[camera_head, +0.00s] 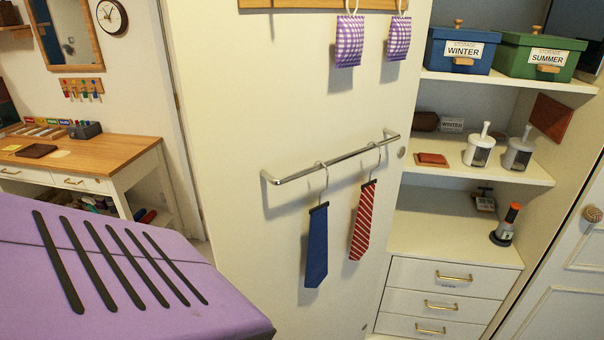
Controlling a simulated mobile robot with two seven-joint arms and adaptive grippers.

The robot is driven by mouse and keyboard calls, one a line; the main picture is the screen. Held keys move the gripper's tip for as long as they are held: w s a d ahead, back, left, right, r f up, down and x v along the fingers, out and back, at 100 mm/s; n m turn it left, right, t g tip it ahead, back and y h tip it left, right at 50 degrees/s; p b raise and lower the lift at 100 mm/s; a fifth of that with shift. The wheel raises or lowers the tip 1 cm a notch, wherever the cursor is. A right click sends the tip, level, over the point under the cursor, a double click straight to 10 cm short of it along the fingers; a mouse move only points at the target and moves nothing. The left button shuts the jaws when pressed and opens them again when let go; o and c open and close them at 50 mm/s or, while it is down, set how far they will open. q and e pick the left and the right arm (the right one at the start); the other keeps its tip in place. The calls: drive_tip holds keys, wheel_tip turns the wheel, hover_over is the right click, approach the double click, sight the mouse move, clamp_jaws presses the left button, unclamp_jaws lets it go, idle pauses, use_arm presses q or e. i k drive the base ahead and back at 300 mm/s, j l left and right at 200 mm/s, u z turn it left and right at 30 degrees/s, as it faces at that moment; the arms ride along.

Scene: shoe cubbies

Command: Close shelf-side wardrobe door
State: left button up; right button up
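A white wardrobe door (230,110) stands open across the middle of the head view, its inner face toward me. A metal rail (325,162) on it carries a blue tie (317,247) and a red striped tie (363,222). Two purple checked sachets (349,41) hang from a wooden strip above. Behind that edge the wardrobe shelves (490,171) are partly hidden. Another white panelled door (560,280) with a round wooden knob (593,213) is at the far right. Neither gripper is in view.
A purple surface with several black strips (130,275) fills the lower left. A wooden-topped desk (110,150) stands behind it. The shelves hold a blue box (460,52), a green box (540,57), jars and small items above white drawers (450,277).

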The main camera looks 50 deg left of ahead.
sight(263, 99)
drive_tip(key=k+j+z, duration=0.15)
drive_tip(key=k+j, duration=0.15)
drive_tip(key=j, duration=0.15)
drive_tip(key=k+j+z, duration=0.15)
drive_tip(key=k+j, duration=0.15)
drive_tip(key=j, duration=0.15)
drive_tip(key=j+z, duration=0.1)
drive_tip(key=j, duration=0.25)
drive_tip(key=k+j+z, duration=0.1)
drive_tip(key=j, duration=0.25)
drive_tip(key=k+j, duration=0.15)
drive_tip(key=j, duration=0.2)
drive_tip(key=z, duration=0.05)
